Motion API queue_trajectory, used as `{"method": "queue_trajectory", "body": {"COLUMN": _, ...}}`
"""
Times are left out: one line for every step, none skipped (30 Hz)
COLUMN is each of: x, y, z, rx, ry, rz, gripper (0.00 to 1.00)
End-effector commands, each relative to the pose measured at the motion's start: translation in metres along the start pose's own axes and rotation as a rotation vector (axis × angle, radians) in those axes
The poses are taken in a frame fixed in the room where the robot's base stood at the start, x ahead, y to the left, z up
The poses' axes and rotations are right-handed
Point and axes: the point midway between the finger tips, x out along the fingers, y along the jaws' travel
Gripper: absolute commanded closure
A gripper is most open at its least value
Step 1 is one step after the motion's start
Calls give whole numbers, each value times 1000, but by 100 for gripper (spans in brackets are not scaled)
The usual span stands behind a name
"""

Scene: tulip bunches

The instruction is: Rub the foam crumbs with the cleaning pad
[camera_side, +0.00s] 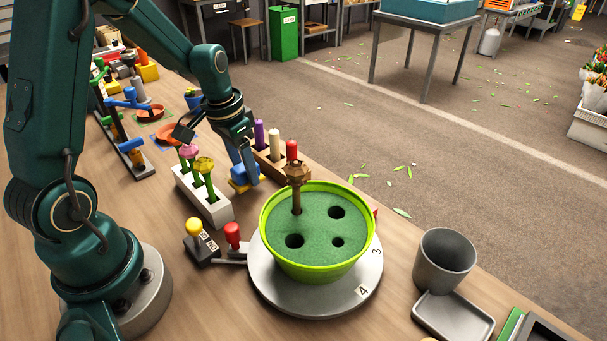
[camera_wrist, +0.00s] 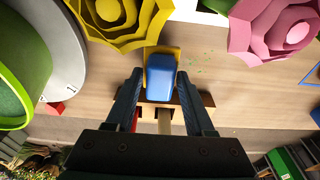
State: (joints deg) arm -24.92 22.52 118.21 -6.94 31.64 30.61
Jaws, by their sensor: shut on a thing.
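The cleaning pad (camera_side: 243,184) has a yellow base and a blue grip block. It is between the white flower stand and the candle-like pegs in the side view. It also shows in the wrist view (camera_wrist: 161,75), with the blue block between my fingertips. My gripper (camera_side: 247,168) is shut on the blue block; the fingers also show in the wrist view (camera_wrist: 160,85). The foam crumbs (camera_wrist: 199,62) are tiny green specks on the wooden table, just right of the pad in the wrist view. I cannot tell whether the pad touches the table.
A green pot with foam (camera_side: 315,255) stands on a grey turntable (camera_side: 262,285) in front of the pad. A white stand (camera_side: 205,205) holds pink and yellow flowers close to my gripper. A wooden rack (camera_side: 268,165) with purple, cream and red pegs is just behind.

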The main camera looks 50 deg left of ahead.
Motion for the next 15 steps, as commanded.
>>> {"method": "queue_trajectory", "body": {"x": 5, "y": 0, "z": 2, "rx": 0, "ry": -4, "rz": 2, "gripper": 91}}
{"method": "queue_trajectory", "body": {"x": 8, "y": 0, "z": 2, "rx": 0, "ry": -4, "rz": 2, "gripper": 91}}
{"method": "queue_trajectory", "body": {"x": 11, "y": 0, "z": 2, "rx": 0, "ry": -4, "rz": 2, "gripper": 91}}
{"method": "queue_trajectory", "body": {"x": 17, "y": 1, "z": 4, "rx": 0, "ry": -6, "rz": 3, "gripper": 91}}
{"method": "queue_trajectory", "body": {"x": 22, "y": 1, "z": 5, "rx": 0, "ry": -6, "rz": 4, "gripper": 91}}
{"method": "queue_trajectory", "body": {"x": 24, "y": -3, "z": 4, "rx": -3, "ry": -2, "rz": 3, "gripper": 97}}
{"method": "queue_trajectory", "body": {"x": 24, "y": -6, "z": 3, "rx": -5, "ry": 0, "rz": 2, "gripper": 98}}
{"method": "queue_trajectory", "body": {"x": 24, "y": -9, "z": 3, "rx": -4, "ry": 0, "rz": 2, "gripper": 100}}
{"method": "queue_trajectory", "body": {"x": 24, "y": -13, "z": 3, "rx": -4, "ry": 1, "rz": 1, "gripper": 100}}
{"method": "queue_trajectory", "body": {"x": 24, "y": -16, "z": 3, "rx": -4, "ry": 1, "rz": 1, "gripper": 100}}
{"method": "queue_trajectory", "body": {"x": 24, "y": -19, "z": 3, "rx": -3, "ry": 1, "rz": 1, "gripper": 100}}
{"method": "queue_trajectory", "body": {"x": 24, "y": -22, "z": 3, "rx": -4, "ry": 1, "rz": 1, "gripper": 100}}
{"method": "queue_trajectory", "body": {"x": 24, "y": -25, "z": 3, "rx": -3, "ry": 1, "rz": 1, "gripper": 100}}
{"method": "queue_trajectory", "body": {"x": 24, "y": -28, "z": 3, "rx": -3, "ry": 2, "rz": 1, "gripper": 100}}
{"method": "queue_trajectory", "body": {"x": 24, "y": -32, "z": 3, "rx": -3, "ry": 2, "rz": 1, "gripper": 100}}
